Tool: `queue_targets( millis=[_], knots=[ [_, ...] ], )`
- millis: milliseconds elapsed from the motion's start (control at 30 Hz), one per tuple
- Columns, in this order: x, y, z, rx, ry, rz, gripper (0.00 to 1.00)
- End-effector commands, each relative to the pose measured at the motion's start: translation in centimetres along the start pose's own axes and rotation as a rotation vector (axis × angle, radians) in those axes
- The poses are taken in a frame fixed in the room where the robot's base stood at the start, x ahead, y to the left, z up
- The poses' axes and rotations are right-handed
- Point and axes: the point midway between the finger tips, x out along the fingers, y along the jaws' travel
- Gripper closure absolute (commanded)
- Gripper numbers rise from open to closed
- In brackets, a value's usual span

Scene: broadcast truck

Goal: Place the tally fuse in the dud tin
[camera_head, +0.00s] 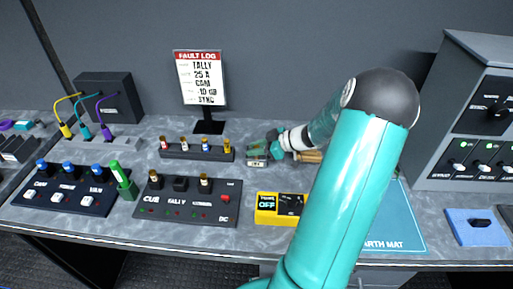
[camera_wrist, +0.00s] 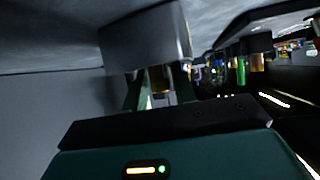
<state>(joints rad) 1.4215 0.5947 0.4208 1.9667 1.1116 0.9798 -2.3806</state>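The tally position (camera_head: 180,184) on the front fuse panel shows only a dark holder, while the holders on both sides of it have tan-topped fuses. My gripper (camera_head: 272,148) is low over the bench at a small labelled tin (camera_head: 257,162), right of the fuse rack. In the wrist view, my gripper's two dark green fingers (camera_wrist: 160,88) stand on both sides of a small gold-and-pale fuse (camera_wrist: 158,78). They appear shut on it. A grey box-like body, likely the tin (camera_wrist: 150,38), is close beyond the fingertips and hides the fuse's far end.
A rack with several fuses (camera_head: 194,151) stands left of my gripper, before the fault log sign (camera_head: 199,78). A yellow meter (camera_head: 267,208) lies in front. A green cylinder (camera_head: 124,181) stands beside the left switch panel (camera_head: 65,195). My arm covers part of the earth mat (camera_head: 404,222).

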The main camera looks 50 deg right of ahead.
Motion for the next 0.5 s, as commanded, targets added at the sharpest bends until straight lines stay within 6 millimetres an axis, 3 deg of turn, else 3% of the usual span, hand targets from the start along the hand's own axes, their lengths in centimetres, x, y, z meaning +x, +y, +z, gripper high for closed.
queue_targets(
  millis=[267, 500],
  knots=[
    [-0.7, 0.0, -0.3, -0.002, -0.001, 0.002, 0.73],
    [-5.0, 0.1, -0.3, -0.002, -0.002, 0.005, 0.73]
  ],
)
